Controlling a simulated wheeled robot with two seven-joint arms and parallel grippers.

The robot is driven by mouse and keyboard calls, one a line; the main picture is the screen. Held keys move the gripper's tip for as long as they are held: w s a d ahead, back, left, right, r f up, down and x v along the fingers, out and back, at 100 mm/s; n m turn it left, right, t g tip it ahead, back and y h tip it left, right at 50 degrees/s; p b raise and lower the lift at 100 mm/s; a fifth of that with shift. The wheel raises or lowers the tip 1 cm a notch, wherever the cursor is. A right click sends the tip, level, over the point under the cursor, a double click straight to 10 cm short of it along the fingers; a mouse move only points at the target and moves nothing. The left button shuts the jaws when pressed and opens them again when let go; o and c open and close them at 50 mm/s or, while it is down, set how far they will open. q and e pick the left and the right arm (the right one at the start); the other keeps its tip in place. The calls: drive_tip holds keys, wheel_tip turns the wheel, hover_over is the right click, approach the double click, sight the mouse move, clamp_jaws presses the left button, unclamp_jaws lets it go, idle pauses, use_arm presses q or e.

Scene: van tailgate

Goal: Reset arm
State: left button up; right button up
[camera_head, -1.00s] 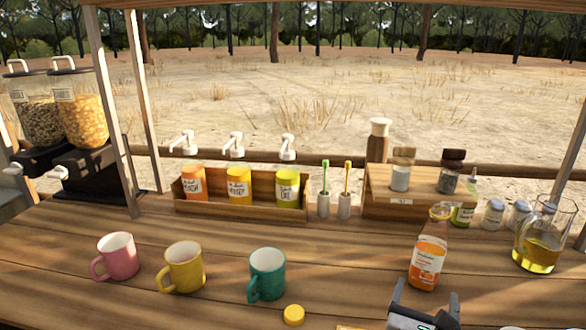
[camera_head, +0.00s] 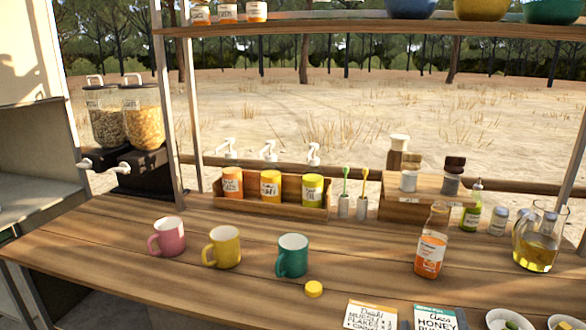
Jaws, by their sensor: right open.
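Neither of my grippers can be made out in the head view. An orange-labelled bottle (camera_head: 431,254) stands upright and uncapped on the wooden table (camera_head: 110,250). A yellow cap (camera_head: 313,289) lies on the table to its left. A pink mug (camera_head: 169,237), a yellow mug (camera_head: 224,247) and a green mug (camera_head: 292,256) stand in a row, upright and apart.
A wooden box (camera_head: 290,208) holds three canisters. Two toothbrush cups (camera_head: 344,207) stand beside it. A riser (camera_head: 410,205) bears jars. A glass oil jug (camera_head: 535,250) stands right. Two labelled cards (camera_head: 371,315) and small bowls (camera_head: 508,320) line the front edge. Cereal dispensers (camera_head: 140,118) stand left.

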drive_tip(key=s+a+f+n+g+y, duration=0.1)
drive_tip(key=s+a+f+n+y, duration=0.3)
drive_tip(key=n, duration=0.6)
drive_tip(key=s+a+f+n+g+y, duration=0.1)
drive_tip(key=s+a+f+n+y, duration=0.1)
drive_tip(key=a+n+y, duration=0.6)
use_arm(q)
drive_tip(key=shift+s+f, duration=0.35)
drive_tip(key=shift+s, duration=0.05)
use_arm(e)
drive_tip(key=s+d+f+n+g+h, duration=0.3)
drive_tip(key=s+f+n+g, duration=0.4)
drive_tip(key=f+n, duration=0.6)
drive_tip(key=s+n+h, duration=0.1)
drive_tip(key=s+n, duration=0.1)
drive_tip(key=n, duration=0.1)
drive_tip(key=shift+d+g, duration=0.3)
drive_tip(key=shift+d, duration=0.1)
use_arm(q)
drive_tip(key=shift+w+r, duration=0.1)
use_arm(e)
drive_tip(key=shift+s, duration=0.1)
